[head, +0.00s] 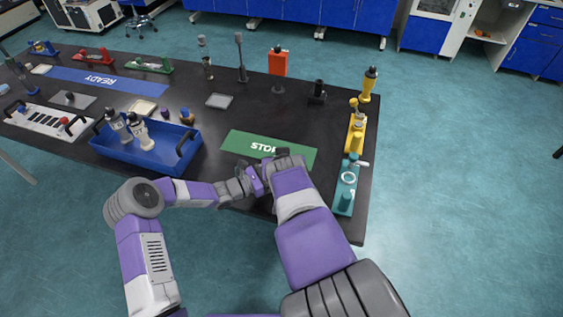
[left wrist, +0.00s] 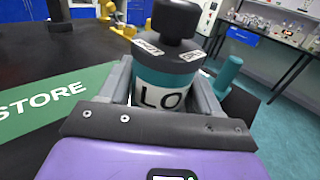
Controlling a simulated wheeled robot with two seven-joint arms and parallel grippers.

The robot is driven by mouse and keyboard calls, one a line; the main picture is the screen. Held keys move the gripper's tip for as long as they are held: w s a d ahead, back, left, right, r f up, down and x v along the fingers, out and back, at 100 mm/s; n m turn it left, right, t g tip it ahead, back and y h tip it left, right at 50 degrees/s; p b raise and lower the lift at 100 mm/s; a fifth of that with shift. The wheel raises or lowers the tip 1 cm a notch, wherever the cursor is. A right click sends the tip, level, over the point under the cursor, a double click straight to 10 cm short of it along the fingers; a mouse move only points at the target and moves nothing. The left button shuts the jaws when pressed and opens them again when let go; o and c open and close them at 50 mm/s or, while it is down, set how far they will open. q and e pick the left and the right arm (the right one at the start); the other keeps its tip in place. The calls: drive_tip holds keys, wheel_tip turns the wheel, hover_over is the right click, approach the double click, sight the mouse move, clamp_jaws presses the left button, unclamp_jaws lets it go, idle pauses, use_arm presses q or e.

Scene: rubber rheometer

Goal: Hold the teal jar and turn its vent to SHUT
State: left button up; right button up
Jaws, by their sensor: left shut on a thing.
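The teal jar (left wrist: 166,82) stands between the fingers of my left gripper (left wrist: 163,88) in the left wrist view. It has a teal collar, a white label reading "LO" and a black knob on top (left wrist: 176,20). Two small white labels sit on the top rim on either side of the knob; the left one appears to read SHUT, the right one is unclear. In the head view my left gripper (head: 254,182) is low at the green STORE mat (head: 235,141), and my right gripper (head: 278,158) is close beside it. The arms hide the jar there, and the right fingers are unclear.
A teal fixture (head: 346,200) and a yellow fixture (head: 355,137) stand at the table's right edge. A blue tray (head: 165,160) with white-labelled bottles is to the left. A red-orange block (head: 278,63) and a black stand (head: 318,92) are behind. The table between mat and back is fairly clear.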

idle(0.3)
use_arm(q)
drive_tip(key=o, duration=1.2)
